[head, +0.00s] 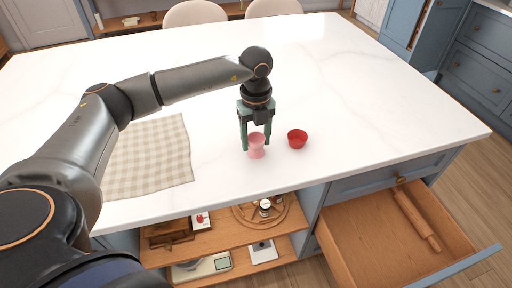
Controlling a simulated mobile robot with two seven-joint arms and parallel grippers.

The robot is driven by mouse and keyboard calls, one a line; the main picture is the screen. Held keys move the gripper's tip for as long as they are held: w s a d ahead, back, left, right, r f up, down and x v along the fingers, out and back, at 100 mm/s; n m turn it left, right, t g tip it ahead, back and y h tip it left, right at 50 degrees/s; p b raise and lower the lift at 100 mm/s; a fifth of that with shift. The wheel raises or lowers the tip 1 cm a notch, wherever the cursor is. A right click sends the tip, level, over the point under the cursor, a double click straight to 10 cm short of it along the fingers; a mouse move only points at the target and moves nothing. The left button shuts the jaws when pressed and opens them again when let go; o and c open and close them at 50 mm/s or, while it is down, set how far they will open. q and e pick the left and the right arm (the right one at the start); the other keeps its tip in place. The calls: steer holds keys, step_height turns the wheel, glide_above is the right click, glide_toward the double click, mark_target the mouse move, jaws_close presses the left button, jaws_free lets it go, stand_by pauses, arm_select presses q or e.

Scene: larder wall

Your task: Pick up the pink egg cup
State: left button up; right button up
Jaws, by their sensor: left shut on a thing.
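The pink egg cup (256,152) is upright at the white counter, near its front edge. My left gripper (256,143) comes down on it from above, with its green fingers on either side of the cup, shut on it. I cannot tell whether the cup's base touches the counter or is just above it. My right gripper is not in view.
A red bowl (297,139) stands just right of the cup. A checked cloth (150,158) lies to the left on the white counter (370,90). An open drawer (350,236) with a rolling pin (416,218) juts out at the lower right. Open shelves (222,245) hold several items below.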

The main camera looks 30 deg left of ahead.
arm_select(q)
jaws_close()
